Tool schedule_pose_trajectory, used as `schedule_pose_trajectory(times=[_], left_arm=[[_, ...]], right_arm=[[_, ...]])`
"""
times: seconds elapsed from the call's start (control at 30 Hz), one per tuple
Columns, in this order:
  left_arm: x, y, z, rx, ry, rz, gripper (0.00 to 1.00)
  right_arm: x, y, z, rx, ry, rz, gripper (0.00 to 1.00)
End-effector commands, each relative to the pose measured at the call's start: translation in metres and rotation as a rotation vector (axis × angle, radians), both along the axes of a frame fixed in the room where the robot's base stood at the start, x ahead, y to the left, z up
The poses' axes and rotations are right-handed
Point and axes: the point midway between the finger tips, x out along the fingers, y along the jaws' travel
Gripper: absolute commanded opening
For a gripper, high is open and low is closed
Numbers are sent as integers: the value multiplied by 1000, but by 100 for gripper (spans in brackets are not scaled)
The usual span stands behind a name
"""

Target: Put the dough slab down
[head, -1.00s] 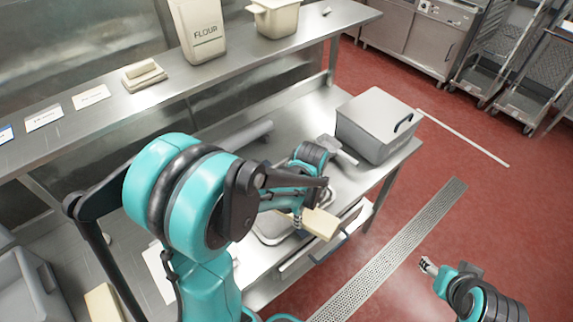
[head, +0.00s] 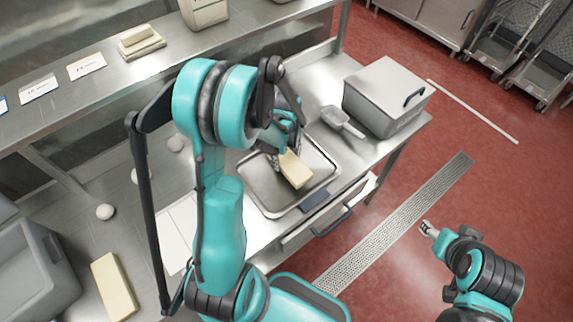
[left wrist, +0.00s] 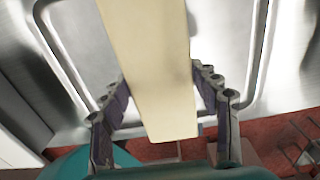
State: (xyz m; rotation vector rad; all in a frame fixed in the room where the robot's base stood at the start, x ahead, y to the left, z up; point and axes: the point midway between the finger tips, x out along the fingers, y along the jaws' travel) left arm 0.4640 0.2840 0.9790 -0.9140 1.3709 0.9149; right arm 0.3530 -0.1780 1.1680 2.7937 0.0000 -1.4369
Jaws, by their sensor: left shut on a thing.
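A pale dough slab (head: 295,170) is held by my left gripper (head: 279,158) over the metal tray (head: 262,198) on the worktable. In the left wrist view the slab (left wrist: 155,60) runs lengthwise between the two fingers of the left gripper (left wrist: 162,95), with the tray (left wrist: 225,45) beneath it. I cannot tell whether the slab touches the tray floor. A second pale slab (head: 115,287) lies on the table at the lower left. My right gripper (head: 428,229) is over the red floor, away from the table; its jaws are too small to read.
A lidded grey bin (head: 385,100) and a metal scoop (head: 342,121) are right of the tray. White sheets (head: 178,232) and several dough balls (head: 105,211) are to the left, with a grey crate (head: 38,275) at the corner. A shelf (head: 150,68) runs along the back.

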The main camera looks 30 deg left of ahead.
Motion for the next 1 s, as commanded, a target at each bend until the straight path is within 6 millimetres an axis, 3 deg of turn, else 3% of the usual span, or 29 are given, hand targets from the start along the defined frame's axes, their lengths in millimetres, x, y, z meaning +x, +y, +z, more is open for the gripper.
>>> schedule_pose_trajectory(times=[0.3,0.7,0.73,0.8,1.0], left_arm=[[0,0,-39,0,0,1,6],[0,0,-43,0,0,1,6],[0,0,-42,0,0,1,69],[0,0,-42,0,0,1,82],[0,0,-42,0,0,1,82]], right_arm=[[0,0,-8,0,0,0,55],[0,0,-13,0,0,0,55],[0,0,-12,0,0,0,55],[0,0,-11,0,0,0,55],[0,0,-11,0,0,0,55]])
